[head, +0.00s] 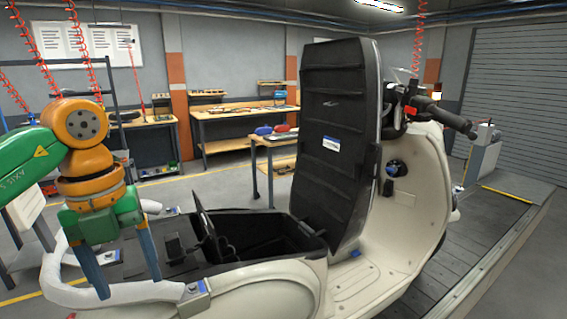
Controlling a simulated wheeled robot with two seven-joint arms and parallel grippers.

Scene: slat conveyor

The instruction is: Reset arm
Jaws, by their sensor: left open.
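My left arm, green and orange, comes in from the left. Its gripper (128,285) is open, with two blue-grey fingers pointing down and spread apart. It hangs over the rear of a cream scooter (270,285), near the white curved grab rail (140,292). I cannot tell whether the fingers touch the rail; nothing shows held between them. The scooter's black seat (335,140) stands raised upright. The dark storage bay (265,235) below it is open. My right gripper does not show.
The slat conveyor (480,213) runs under and to the right of the scooter. The handlebar (445,115) juts out at the right. Workbenches (225,128) stand along the back wall, and a smaller table (270,143) stands behind the seat. Red coiled hoses (88,50) hang at upper left.

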